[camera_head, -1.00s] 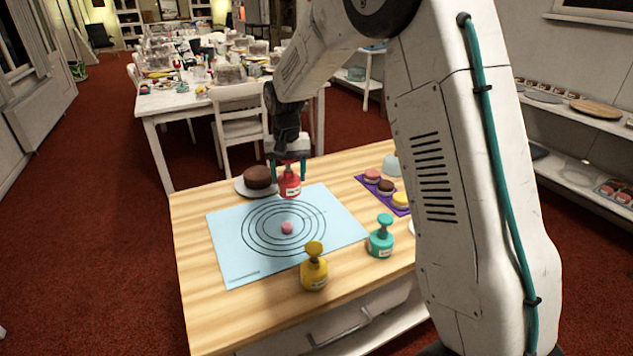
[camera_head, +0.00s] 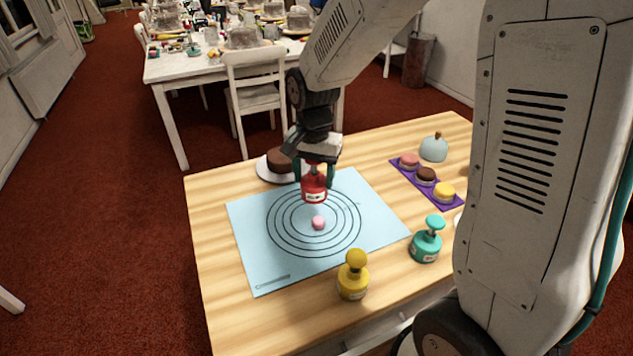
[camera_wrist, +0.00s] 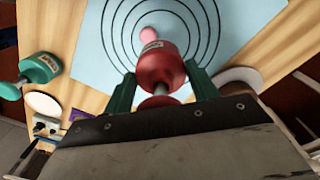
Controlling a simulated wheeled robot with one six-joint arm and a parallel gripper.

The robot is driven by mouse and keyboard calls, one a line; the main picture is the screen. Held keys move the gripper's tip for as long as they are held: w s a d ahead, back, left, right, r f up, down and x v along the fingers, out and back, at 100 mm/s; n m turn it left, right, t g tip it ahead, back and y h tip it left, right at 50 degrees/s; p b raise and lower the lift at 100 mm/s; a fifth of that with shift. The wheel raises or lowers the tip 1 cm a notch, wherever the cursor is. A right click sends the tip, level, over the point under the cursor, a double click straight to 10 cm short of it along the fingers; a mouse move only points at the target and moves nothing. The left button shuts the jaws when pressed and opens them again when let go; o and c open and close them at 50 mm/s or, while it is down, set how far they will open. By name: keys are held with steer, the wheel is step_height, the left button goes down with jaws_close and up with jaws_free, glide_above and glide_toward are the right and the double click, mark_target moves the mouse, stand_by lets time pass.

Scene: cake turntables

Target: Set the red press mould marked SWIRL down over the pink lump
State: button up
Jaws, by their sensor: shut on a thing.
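The red press mould (camera_head: 314,188) is held upright in my gripper (camera_head: 315,172), above the light blue mat (camera_head: 378,230). It also shows between the fingers in the wrist view (camera_wrist: 160,68), with a white label whose word is too small to read. My gripper is shut on it. The pink lump (camera_head: 319,223) sits on the mat near the middle of the printed rings. In the head view the mould is just behind and above the lump, apart from it. In the wrist view the lump (camera_wrist: 148,34) shows just past the mould's edge, partly hidden by it.
A yellow press mould (camera_head: 353,276) and a teal press mould (camera_head: 426,240) stand near the front of the wooden table (camera_head: 220,270). A brown cake on a white plate (camera_head: 263,170) is behind the mat. A purple tray (camera_head: 437,190) with small cakes and a pale blue dome (camera_head: 434,149) are at right.

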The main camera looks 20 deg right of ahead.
mark_target(319, 188)
steer(key=s, duration=0.2)
steer(key=shift+s+f+m, duration=0.25)
steer(key=shift+s+m, duration=0.05)
steer(key=shift+m, duration=0.1)
steer(key=shift+s+f, duration=0.1)
steer(key=shift+f, duration=1.65)
steer(key=shift+s+a+f, duration=0.1)
steer(key=shift+a, duration=0.1)
steer(key=shift+f, duration=1.8)
steer(key=o, duration=1.5)
step_height(319, 188, up, 7)
